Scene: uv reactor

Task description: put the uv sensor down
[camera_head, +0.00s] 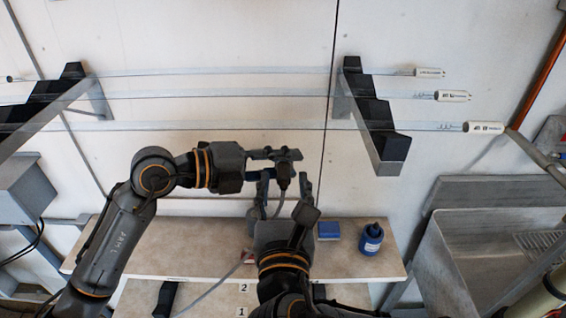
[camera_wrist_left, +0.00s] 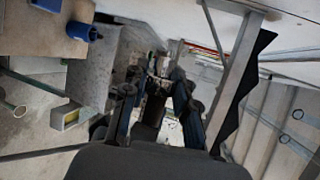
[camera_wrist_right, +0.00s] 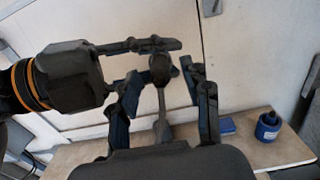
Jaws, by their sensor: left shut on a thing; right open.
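The uv sensor (camera_head: 284,177) is a small dark cylindrical body with a grey cable hanging from it. My left gripper (camera_head: 283,156) is shut on it and holds it above the shelf. In the left wrist view the sensor (camera_wrist_left: 154,108) is between the left fingers, dark and partly unclear. My right gripper (camera_head: 283,188) is open below, with a finger on either side of the sensor. In the right wrist view the sensor (camera_wrist_right: 160,68) is between the open right fingers, with space visible on both sides. I cannot tell whether they touch it.
A beige shelf (camera_head: 353,262) runs below both grippers. A blue bottle (camera_head: 371,239) and a blue block (camera_head: 329,230) stand on it at the right. Glass tubes on dark brackets (camera_head: 376,117) cross the wall above. A grey sink (camera_head: 460,255) is at the right.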

